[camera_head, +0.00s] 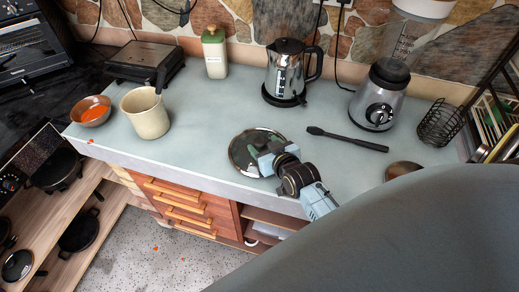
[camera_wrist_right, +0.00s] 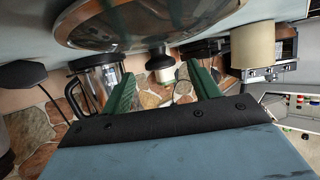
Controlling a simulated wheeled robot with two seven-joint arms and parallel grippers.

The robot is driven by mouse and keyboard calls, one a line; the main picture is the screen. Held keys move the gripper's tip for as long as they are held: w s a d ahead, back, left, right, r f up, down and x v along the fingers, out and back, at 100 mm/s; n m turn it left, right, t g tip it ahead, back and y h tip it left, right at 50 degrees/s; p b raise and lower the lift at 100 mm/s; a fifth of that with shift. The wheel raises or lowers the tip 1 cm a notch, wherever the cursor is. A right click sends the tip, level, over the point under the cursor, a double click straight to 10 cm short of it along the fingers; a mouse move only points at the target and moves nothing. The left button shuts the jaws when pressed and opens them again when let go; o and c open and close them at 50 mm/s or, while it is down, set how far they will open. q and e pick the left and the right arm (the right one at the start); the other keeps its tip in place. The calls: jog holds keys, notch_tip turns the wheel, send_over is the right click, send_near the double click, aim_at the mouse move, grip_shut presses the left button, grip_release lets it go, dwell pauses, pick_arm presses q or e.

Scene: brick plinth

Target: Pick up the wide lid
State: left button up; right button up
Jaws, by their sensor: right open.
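The wide lid is a round, dark, see-through glass lid with a metal rim (camera_head: 238,157), flat on the pale counter near its front edge. In the right wrist view its rim (camera_wrist_right: 150,25) fills the top, close to the fingers. My right gripper (camera_head: 262,146) reaches over the lid's right part from the front right. My left gripper is out of view.
A black spatula (camera_head: 347,139) lies right of the lid. A kettle (camera_head: 285,72), a blender (camera_head: 380,95) and a green-topped jar (camera_head: 215,58) stand behind. A cream pot (camera_head: 146,115) and a bowl (camera_head: 90,112) stand left. The counter between pot and lid is clear.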

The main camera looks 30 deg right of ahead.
aim_at(262, 144)
jog(key=x, duration=0.4)
jog(key=shift+s+a+f, duration=0.1)
jog(key=shift+f, duration=0.15)
jog(key=shift+r, duration=0.1)
jog(key=c, duration=1.3)
